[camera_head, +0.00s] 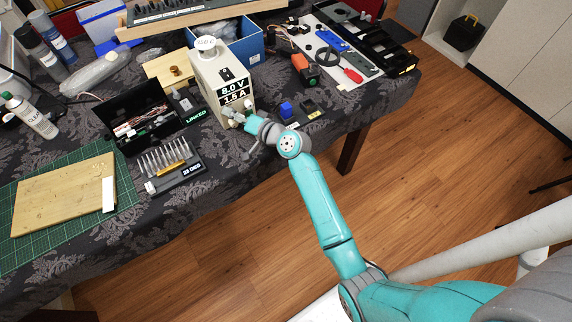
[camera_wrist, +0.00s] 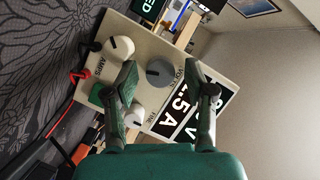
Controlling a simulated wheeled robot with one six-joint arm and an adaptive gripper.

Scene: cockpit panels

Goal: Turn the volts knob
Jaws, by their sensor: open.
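The volts knob (camera_wrist: 159,73) is a round grey knob beside a partly hidden label that seems to read VOLTS. My gripper (camera_wrist: 161,78) is open, with one finger on each side of this knob in the picture. I cannot tell whether the fingers touch it. In the head view my gripper (camera_head: 233,116) is at the lower front of the supply and hides the knobs.
A white AMPS knob (camera_wrist: 118,48) and a white FINE knob (camera_wrist: 135,117) sit close to the left finger. A red lead (camera_wrist: 73,92) runs at the left. A black toolbox (camera_head: 137,117), a bit set (camera_head: 172,167) and a blue item (camera_head: 286,109) stand near the supply.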

